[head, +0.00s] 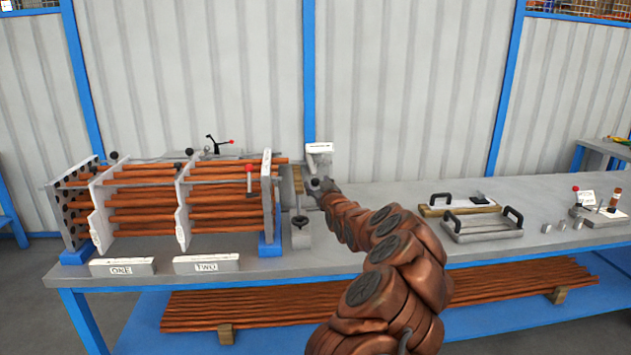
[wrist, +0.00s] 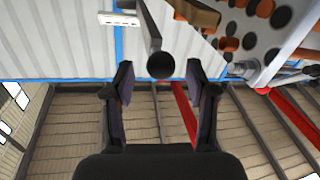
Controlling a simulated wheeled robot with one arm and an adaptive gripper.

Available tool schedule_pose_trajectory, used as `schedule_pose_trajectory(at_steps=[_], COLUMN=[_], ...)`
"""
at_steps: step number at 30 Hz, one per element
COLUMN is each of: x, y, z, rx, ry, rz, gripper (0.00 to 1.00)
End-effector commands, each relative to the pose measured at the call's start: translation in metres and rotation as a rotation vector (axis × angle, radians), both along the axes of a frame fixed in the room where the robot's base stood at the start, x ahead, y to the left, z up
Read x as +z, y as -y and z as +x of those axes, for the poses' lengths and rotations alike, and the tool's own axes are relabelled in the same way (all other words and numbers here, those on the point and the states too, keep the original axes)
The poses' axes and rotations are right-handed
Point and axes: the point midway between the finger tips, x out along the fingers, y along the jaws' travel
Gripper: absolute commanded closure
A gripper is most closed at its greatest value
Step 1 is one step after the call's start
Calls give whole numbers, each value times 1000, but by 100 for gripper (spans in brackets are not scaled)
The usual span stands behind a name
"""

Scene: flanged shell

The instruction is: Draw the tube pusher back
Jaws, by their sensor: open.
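The tube pusher appears to be the grey device (head: 301,238) at the right end of the tube bundle, with a tan block above it, beside the drilled end plate. In the wrist view a grey lever with a black ball knob (wrist: 161,65) stands just beyond and between my fingertips. My gripper (wrist: 159,88) is open, with one finger on each side of the knob's line and no visible contact. In the head view my gripper (head: 318,188) is at the device's right side, small and partly hidden by my arm.
The drilled end plate (wrist: 275,35) with copper tubes is close on the right in the wrist view. A white label (head: 319,147) stands above the device. Blocks marked ONE (head: 122,267) and TWO (head: 206,264) sit at the bench front. A handled tray (head: 482,229) lies to the right.

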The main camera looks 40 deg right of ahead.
Motion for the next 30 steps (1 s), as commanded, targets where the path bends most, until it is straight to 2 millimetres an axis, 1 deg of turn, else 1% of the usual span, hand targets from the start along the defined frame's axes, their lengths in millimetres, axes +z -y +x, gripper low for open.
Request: schedule_pose_trajectory(at_steps=[6,10,23,30], x=[-2,-1,0,0], y=[7,9,10,10], z=[14,19,22,22], rx=[-1,0,1,1], ry=[-6,-3,0,0], rz=[1,0,1,1], gripper=[43,43,43,67])
